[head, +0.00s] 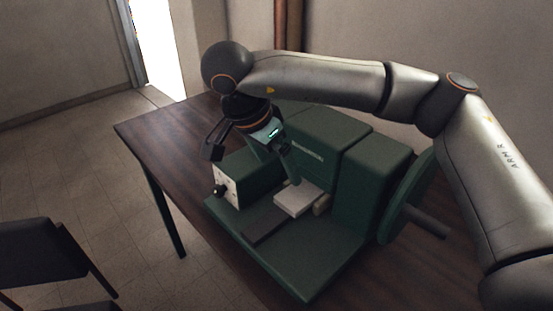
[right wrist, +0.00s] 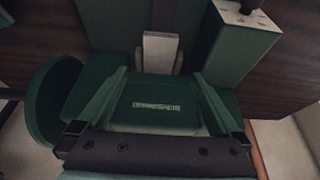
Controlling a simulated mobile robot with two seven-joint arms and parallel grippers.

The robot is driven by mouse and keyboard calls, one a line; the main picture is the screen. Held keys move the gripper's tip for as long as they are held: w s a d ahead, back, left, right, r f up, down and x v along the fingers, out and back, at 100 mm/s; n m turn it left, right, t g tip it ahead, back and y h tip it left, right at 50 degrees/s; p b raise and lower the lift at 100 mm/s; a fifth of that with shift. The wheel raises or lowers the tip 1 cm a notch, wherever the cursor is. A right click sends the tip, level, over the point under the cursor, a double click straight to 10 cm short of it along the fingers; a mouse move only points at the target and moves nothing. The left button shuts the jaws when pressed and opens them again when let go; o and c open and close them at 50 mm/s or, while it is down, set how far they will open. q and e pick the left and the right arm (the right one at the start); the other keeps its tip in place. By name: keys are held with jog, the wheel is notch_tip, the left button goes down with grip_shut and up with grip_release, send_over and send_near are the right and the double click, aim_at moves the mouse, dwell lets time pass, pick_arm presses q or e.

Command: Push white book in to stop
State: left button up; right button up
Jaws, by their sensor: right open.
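The white book (head: 294,199) lies flat on the green bed of a green machine (head: 312,146). In the right wrist view the white book (right wrist: 160,52) shows ahead of the fingertips, between small beige parts. My right gripper (head: 286,172) comes down over the machine, its visible finger close behind the book. In the wrist view the right gripper (right wrist: 161,74) is open, with its fingers spread wide on either side and nothing between them. I cannot tell whether a finger touches the book. The stop is not clearly distinguishable. My left gripper is not in view.
The machine stands on a dark wooden table (head: 150,139). A box with a pale face and black knob (head: 229,185) is left of the book. A green wheel with a handle (head: 407,200) is at the right. A dark chair (head: 42,258) stands at lower left.

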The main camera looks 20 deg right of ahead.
aim_at(293, 198)
jog(key=x, duration=1.2)
jog(key=shift+w+d+f, duration=0.1)
jog(key=shift+d+f, duration=0.05)
jog(key=shift+f, duration=0.05)
jog(key=c, duration=1.2)
jog(key=o, duration=1.2)
jog(key=shift+r, duration=0.1)
jog(key=v, duration=1.2)
jog(key=shift+r, duration=0.15)
